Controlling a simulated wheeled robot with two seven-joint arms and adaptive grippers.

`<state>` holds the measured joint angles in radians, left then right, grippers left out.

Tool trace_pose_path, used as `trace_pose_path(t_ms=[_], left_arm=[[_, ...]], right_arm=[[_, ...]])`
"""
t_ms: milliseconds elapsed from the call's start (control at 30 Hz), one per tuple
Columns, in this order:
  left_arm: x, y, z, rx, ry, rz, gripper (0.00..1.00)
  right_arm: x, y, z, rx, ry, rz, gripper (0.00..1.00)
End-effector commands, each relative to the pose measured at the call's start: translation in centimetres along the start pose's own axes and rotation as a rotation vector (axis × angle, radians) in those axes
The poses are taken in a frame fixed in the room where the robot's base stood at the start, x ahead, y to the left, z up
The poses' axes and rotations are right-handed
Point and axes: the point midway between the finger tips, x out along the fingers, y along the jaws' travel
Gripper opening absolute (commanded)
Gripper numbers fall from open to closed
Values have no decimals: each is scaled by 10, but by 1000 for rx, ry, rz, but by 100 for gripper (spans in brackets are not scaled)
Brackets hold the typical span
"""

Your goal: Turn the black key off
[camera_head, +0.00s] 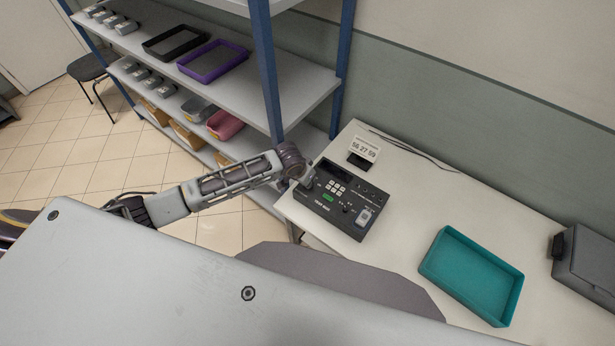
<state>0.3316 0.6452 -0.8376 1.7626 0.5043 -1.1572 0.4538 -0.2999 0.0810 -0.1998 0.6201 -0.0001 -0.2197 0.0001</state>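A black control box (340,200) stands at the left end of the white table. It has a small screen, pale buttons, a green button and a light grey switch-like part at its right front corner. My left arm reaches in from the left, and its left gripper (308,179) is at the box's left edge, over or against it. The fingers are too small and covered to tell whether they are open or shut. I cannot make out the black key; the gripper may hide it. My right gripper is not in view.
A teal tray (432,262) lies on the white table (415,205), right of the box. A grey case (588,262) stands at the far right. A number card (365,149) is behind the box. A blue-posted shelf (268,85) with trays stands close behind my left arm.

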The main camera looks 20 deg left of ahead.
Motion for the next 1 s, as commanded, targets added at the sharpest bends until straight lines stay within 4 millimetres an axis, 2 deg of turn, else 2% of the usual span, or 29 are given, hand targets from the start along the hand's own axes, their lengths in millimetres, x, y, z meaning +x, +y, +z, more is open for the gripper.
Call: trace_pose_path(t_ms=[233,600,633,767,1000], left_arm=[[-1,0,0,-24,0,-9,0],[0,0,-1,-26,1,-10,0],[0,0,0,-26,1,-10,9],[0,0,0,-25,1,-10,26],[0,0,0,-25,0,-10,28]], right_arm=[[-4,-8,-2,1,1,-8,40],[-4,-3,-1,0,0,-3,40],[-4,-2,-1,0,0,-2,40],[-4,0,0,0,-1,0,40],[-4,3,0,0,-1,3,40]])
